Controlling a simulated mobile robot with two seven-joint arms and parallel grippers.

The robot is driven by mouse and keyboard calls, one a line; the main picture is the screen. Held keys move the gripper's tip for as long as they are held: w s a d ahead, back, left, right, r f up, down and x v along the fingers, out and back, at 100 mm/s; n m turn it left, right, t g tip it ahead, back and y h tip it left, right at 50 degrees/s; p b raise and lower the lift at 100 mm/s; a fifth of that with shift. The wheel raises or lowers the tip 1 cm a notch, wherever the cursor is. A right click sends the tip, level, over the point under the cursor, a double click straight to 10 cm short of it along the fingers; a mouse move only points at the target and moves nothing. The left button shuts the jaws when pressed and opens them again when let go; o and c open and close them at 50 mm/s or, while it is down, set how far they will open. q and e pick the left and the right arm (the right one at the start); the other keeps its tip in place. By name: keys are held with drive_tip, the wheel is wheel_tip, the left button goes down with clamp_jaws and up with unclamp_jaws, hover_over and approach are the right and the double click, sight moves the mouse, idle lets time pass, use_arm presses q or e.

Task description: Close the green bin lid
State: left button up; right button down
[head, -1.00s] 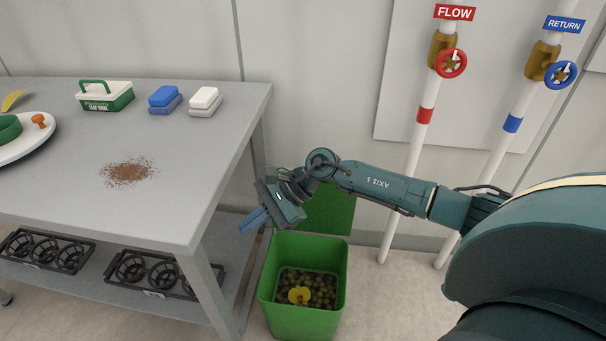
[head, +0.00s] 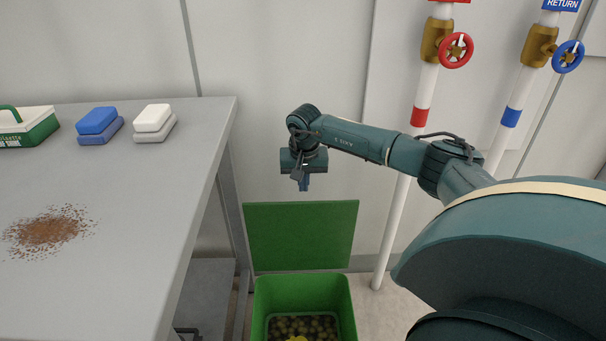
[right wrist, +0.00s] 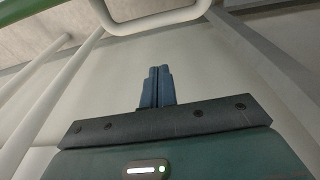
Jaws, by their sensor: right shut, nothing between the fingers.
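The green bin (head: 303,290) stands on the floor to the right of the table, with its top open. Its green lid (head: 302,236) stands raised behind the opening, against the wall side. Inside the bin are several dark round lumps and a yellow thing, partly cut off by the picture's lower edge. My right gripper (head: 304,184) is above the lid's top edge in the head view, pointing down, shut and empty. In the right wrist view its blue fingers (right wrist: 157,87) are together with nothing between them. My left gripper is not in view.
Pipes with a red valve wheel (head: 456,50) and a blue one (head: 568,56) stand right.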

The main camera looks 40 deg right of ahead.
drive_tip(key=shift+s+a+f, duration=0.15)
drive_tip(key=shift+s+a, duration=0.5)
drive_tip(key=shift+s, duration=0.05)
drive_tip(key=shift+s+a+f, duration=0.15)
drive_tip(key=shift+s+a, duration=0.45)
drive_tip(key=shift+s, duration=0.1)
